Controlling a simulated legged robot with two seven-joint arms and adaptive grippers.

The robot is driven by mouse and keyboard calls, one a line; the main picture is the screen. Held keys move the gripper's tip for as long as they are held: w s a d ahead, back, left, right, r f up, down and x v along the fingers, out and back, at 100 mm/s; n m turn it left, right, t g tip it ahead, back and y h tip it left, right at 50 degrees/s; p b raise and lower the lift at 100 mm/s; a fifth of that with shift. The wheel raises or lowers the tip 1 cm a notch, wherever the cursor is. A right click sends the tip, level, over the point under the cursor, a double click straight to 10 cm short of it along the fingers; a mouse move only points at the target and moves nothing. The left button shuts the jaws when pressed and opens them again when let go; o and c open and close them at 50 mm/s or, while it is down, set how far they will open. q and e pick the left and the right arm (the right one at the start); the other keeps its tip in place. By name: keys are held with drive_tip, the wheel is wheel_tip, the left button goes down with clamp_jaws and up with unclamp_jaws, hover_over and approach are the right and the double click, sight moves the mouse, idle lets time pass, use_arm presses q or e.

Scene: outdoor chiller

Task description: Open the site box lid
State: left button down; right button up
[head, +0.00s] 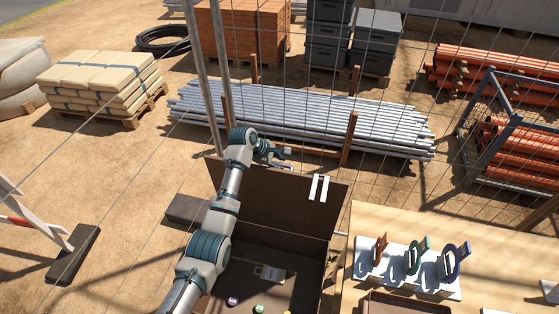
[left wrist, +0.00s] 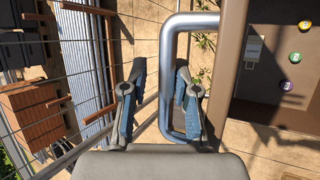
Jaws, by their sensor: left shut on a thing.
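The site box (head: 327,284) is dark brown and stands open in the lower middle of the head view. Its lid (head: 265,200) is raised steeply at the back, with two white strips near its upper right. A grey tubular handle (left wrist: 167,60) sits on the lid's edge in the left wrist view. My left gripper (head: 280,157) is at the lid's top edge; in the left wrist view (left wrist: 160,88) its fingers straddle one bar of the handle, one finger inside the loop, and are shut on it. My right gripper is not in view.
Inside the box lie small coloured pieces (head: 259,308) and a pale card-like item (head: 269,273). A wooden table (head: 378,216) with a white rack stands close on the right. Grey pipes (head: 290,118) lie stacked behind the lid. Thin wire mesh crosses the view.

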use_arm(q)
drive_tip(key=shift+a+f, duration=0.15)
drive_tip(key=shift+f, duration=0.35)
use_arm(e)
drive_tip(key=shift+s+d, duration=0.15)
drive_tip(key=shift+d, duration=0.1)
use_arm(q)
drive_tip(key=c, duration=1.1)
unclamp_jaws()
drive_tip(key=shift+c, duration=0.2)
drive_tip(key=v, duration=0.7)
drive_tip(key=w+v, duration=0.1)
drive_tip(key=v, duration=0.3)
drive_tip(key=shift+a+r, duration=0.25)
drive_tip(key=shift+a, duration=0.15)
drive_tip(key=shift+f, duration=0.1)
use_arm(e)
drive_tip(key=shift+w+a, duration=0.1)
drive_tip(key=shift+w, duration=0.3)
use_arm(q)
drive_tip(key=shift+w+d, duration=0.1)
drive_tip(key=shift+d, duration=0.05)
